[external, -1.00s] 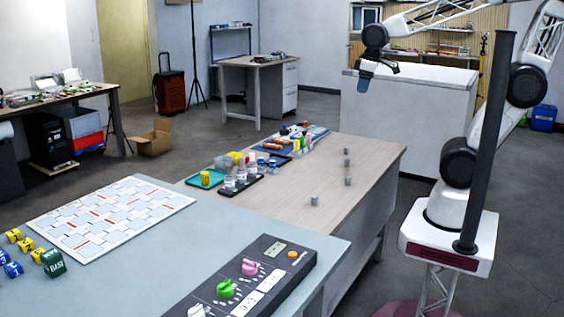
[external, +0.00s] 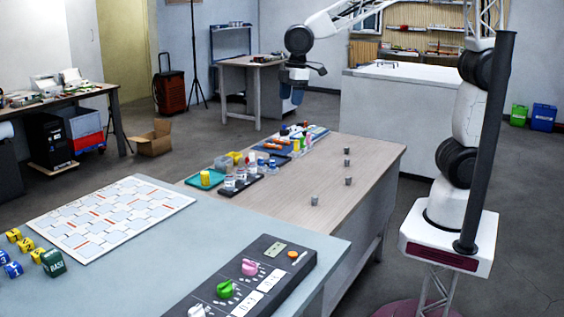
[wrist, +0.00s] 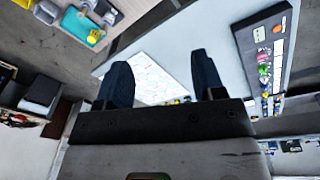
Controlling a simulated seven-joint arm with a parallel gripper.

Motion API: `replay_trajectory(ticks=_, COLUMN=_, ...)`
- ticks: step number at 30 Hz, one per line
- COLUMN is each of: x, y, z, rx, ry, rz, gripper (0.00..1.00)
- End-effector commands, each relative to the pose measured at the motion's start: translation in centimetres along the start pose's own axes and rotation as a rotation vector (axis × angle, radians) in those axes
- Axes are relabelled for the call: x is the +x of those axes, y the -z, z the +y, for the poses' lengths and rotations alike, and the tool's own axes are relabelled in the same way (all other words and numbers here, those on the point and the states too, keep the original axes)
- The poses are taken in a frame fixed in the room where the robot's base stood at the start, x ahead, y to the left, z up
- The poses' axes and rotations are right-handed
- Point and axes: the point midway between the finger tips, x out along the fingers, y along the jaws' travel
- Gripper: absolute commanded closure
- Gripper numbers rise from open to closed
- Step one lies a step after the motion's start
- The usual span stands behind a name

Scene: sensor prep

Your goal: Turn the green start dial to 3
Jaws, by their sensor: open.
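The green start dial (external: 225,289) sits on a dark control panel (external: 268,264) at the front edge of the grey-blue table, between a pink dial (external: 249,267) and a white dial (external: 197,311). The panel also shows at the right of the wrist view, with the green dial (wrist: 263,69) small there; its number setting is too small to read. My gripper (external: 288,98) is up above the far end of the wooden table, well away from the panel. In the wrist view my gripper (wrist: 163,85) has its two dark fingers spread, with nothing between them.
A wooden table (external: 335,190) adjoins the grey-blue table, with small grey cylinders on it. A teal tray (external: 205,180) and a dark tray with bottles stand along its left side. A white grid board (external: 112,215) and several coloured cubes lie left of the panel. The space above the panel is clear.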

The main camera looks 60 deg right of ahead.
Motion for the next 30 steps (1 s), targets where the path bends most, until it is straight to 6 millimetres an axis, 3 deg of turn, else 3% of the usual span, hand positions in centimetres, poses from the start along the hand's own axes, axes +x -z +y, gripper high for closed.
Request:
replay_trajectory(ticks=3, x=1.3, y=4.0, z=-1.4, rx=-0.098, ry=0.012, rz=-0.006, gripper=0.37)
replay_trajectory(ticks=14, x=5.5, y=15.2, z=-7.0, rx=-0.389, ry=0.041, rz=-0.018, gripper=0.37)
replay_trajectory(ticks=23, x=9.8, y=23.7, z=-13.9, rx=-0.632, ry=0.065, rz=-0.027, gripper=0.37)
replay_trajectory(ticks=30, x=13.8, y=29.7, z=-20.9, rx=-0.826, ry=0.083, rz=-0.034, gripper=0.37)
